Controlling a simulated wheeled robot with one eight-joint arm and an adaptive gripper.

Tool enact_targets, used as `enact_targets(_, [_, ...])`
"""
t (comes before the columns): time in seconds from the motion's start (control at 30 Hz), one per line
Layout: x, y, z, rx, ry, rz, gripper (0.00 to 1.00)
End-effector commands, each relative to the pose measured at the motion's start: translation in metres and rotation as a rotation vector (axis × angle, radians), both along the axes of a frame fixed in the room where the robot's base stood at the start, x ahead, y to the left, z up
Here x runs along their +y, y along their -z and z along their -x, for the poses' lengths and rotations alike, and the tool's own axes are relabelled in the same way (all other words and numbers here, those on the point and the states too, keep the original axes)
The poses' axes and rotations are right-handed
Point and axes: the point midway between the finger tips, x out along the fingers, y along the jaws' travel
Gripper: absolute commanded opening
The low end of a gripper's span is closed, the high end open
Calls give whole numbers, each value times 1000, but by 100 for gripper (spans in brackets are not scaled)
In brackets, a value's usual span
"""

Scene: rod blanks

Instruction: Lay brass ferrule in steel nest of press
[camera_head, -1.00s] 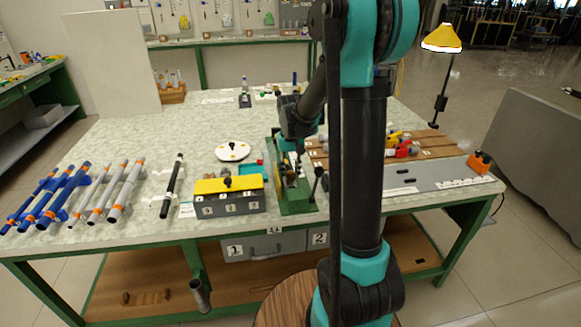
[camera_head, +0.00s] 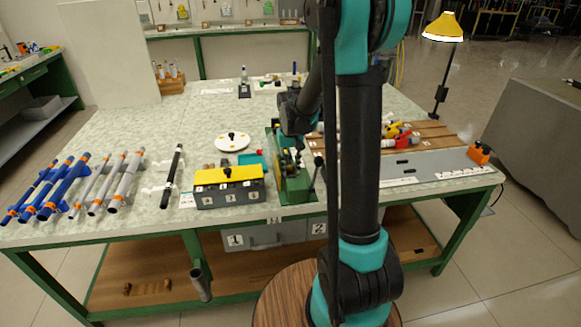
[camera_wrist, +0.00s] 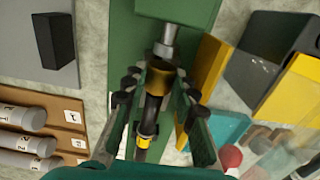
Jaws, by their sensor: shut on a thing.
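The green press (camera_head: 292,187) stands at the table's front edge in the head view. Its green body (camera_wrist: 122,45) also runs through the wrist view. My gripper (camera_wrist: 158,88) is shut on the brass ferrule (camera_wrist: 160,76), a short brown-gold ring between the fingertips. A grey steel cylinder of the press (camera_wrist: 167,42) shows just beyond the ferrule; I cannot tell whether they touch. The steel nest cannot be told apart clearly.
A teal tray (camera_wrist: 218,132) lies close by the right finger. A wooden rack with grey rods (camera_wrist: 62,135) is at the wrist view's lower left.

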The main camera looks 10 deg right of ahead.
Motion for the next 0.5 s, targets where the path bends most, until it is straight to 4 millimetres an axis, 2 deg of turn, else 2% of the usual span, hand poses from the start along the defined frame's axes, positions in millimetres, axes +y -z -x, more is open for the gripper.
enact_targets(0.43, [0, 8, 0, 0, 0, 0, 11])
enact_targets(0.47, [0, 8, 0, 0, 0, 0, 30])
enact_targets(0.5, [0, 8, 0, 0, 0, 0, 35])
